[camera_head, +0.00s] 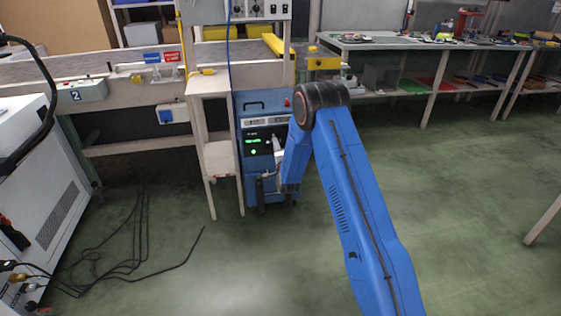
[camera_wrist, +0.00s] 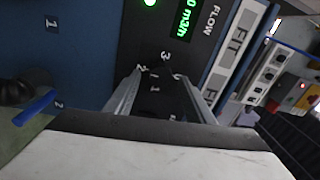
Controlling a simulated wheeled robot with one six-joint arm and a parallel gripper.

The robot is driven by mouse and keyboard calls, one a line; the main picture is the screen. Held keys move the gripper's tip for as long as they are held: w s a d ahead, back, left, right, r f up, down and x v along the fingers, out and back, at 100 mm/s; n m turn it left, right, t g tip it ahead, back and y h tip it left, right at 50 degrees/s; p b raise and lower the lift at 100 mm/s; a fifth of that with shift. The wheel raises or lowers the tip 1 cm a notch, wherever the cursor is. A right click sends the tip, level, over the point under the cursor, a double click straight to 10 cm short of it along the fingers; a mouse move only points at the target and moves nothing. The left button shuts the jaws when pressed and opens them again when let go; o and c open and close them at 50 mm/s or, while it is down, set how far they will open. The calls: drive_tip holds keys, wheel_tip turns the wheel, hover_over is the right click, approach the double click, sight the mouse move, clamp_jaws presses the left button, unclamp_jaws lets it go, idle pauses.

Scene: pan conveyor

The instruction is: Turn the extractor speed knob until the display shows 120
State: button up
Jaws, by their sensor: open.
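The blue extractor unit (camera_head: 258,103) stands on the floor beside the bench, with a black control panel facing me. Its green display (camera_head: 254,141) is lit but too small to read in the head view. In the wrist view the display (camera_wrist: 186,18) is cut off at the top edge and shows a "0" before "m3/h". My gripper (camera_wrist: 158,76) is open, its two fingers either side of the dark dial area with small printed numbers. The knob is too dark there to make out, so I cannot tell if the fingers touch it. In the head view my gripper (camera_head: 277,147) is at the panel.
A pale wooden stand (camera_head: 217,158) is just left of the unit. A workbench (camera_head: 140,95) with a grey control box (camera_head: 84,91) extends left. Black cables (camera_head: 130,245) lie on the floor. Open green floor (camera_head: 450,200) is on the right.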

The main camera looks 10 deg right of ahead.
drive_tip(key=s+f, duration=0.1)
drive_tip(key=s, duration=1.5)
wheel_tip(320, 180, up, 11)
drive_tip(key=s+d+n+g, duration=0.1)
drive_tip(key=s+n+g, duration=0.1)
drive_tip(key=n+g, duration=0.1)
drive_tip(key=s+d+r+n+g, duration=0.25)
drive_tip(key=s+r+n, duration=0.25)
drive_tip(key=s+r, duration=0.55)
drive_tip(key=s+d+r+n+g, duration=0.1)
drive_tip(key=s+n+g, duration=0.3)
drive_tip(key=s, duration=1.7)
drive_tip(key=s+d+r+n+g, duration=0.2)
drive_tip(key=s+r+n+g, duration=0.1)
drive_tip(key=s, duration=1.9)
drive_tip(key=shift+d+n+g, duration=0.2)
drive_tip(key=shift+n+g, duration=0.45)
drive_tip(key=shift+n, duration=0.15)
